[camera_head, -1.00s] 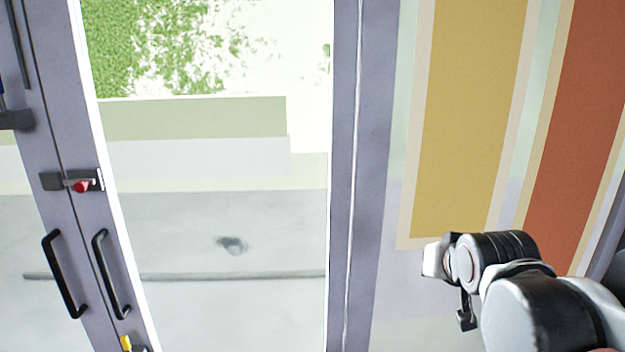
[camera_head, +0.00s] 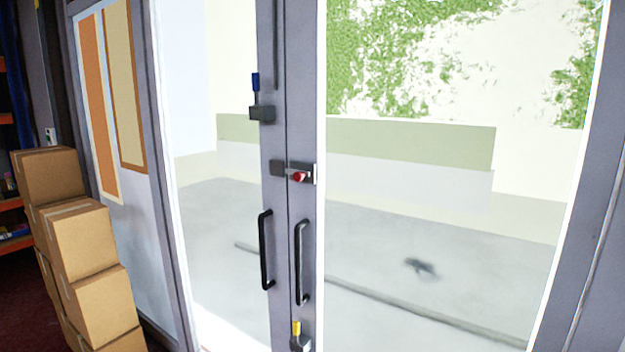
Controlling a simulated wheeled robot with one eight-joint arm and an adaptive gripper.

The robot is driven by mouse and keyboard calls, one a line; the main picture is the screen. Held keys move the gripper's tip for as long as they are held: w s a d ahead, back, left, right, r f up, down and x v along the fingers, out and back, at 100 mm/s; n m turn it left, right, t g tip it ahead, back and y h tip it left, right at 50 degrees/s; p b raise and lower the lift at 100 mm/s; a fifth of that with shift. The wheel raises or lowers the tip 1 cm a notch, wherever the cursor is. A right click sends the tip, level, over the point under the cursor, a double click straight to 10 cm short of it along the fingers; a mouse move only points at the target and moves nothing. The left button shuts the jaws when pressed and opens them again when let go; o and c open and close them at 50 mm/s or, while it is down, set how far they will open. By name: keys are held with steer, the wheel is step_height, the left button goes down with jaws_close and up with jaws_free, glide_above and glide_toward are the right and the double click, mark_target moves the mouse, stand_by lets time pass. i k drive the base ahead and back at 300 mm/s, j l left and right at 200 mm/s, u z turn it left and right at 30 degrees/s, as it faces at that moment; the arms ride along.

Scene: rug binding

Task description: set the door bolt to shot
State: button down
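A glass double door with grey frames stands ahead in the head view. Where its two leaves meet, a dark bolt with a red knob (camera_head: 299,176) sits across the seam at mid height. A lever with a blue grip (camera_head: 256,82) stands upright on a dark block on the left leaf above it. A yellow-gripped fitting (camera_head: 296,329) stands low on the right leaf. I cannot tell which of these is the door bolt, nor how far any is thrown. My gripper is outside the view.
Two black pull handles, left (camera_head: 265,250) and right (camera_head: 302,262), flank the seam. Stacked cardboard boxes (camera_head: 86,242) stand at the left in front of a side panel. An orange shelf (camera_head: 12,205) is at the far left edge.

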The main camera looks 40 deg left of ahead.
mark_target(298, 174)
steer(key=u, duration=0.4)
steer(key=i+j+u, duration=0.1)
steer(key=u, duration=0.7)
steer(key=i+u, duration=0.1)
steer(key=u, duration=0.3)
